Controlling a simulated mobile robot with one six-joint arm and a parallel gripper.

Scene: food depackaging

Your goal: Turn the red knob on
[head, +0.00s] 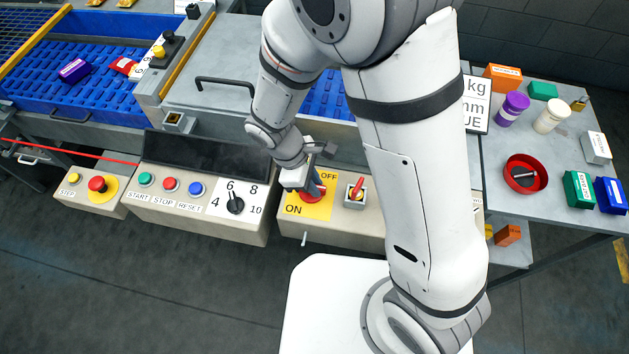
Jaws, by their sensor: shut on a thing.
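The red knob (312,196) sits on a yellow plate (291,209) marked OFF at the upper right and ON at the lower left, on the beige control box (350,219) at the machine's front. My gripper (315,188) points down at the knob and is shut on it. My gripper and wrist cover the upper left part of the knob and plate. I cannot tell the knob's exact angle.
A side table (540,165) at right holds boxes and jars.

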